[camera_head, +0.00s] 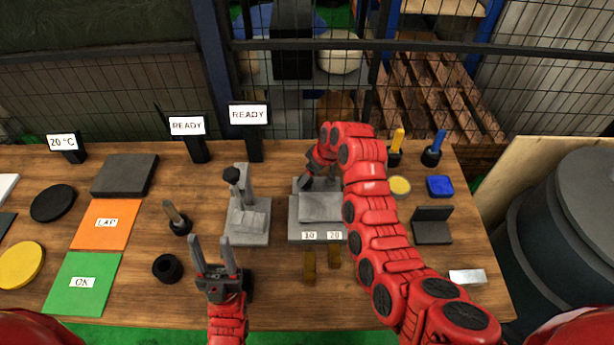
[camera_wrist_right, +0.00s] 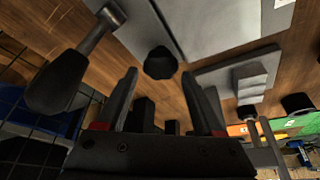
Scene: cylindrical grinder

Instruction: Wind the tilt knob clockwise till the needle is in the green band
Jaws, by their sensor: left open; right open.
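A black round knob (camera_wrist_right: 160,62) shows in the right wrist view, by the edge of a grey fixture (camera_wrist_right: 215,22). My right gripper (camera_wrist_right: 159,75) is open, its fingertips on either side of the knob in the picture; I cannot tell whether they touch it. In the head view the right arm reaches to the back of this grey fixture (camera_head: 318,208), labelled 10 and 20, and hides part of it. My left gripper (camera_head: 213,240) is open and empty, near the front of the table. I see no needle or green band clearly.
A second grey fixture (camera_head: 248,222) with a black knob on top stands left of the first. In the wrist view a lever with a black handle (camera_wrist_right: 56,82) is at left. READY signs (camera_head: 248,115) and a wire fence (camera_head: 90,85) are behind.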

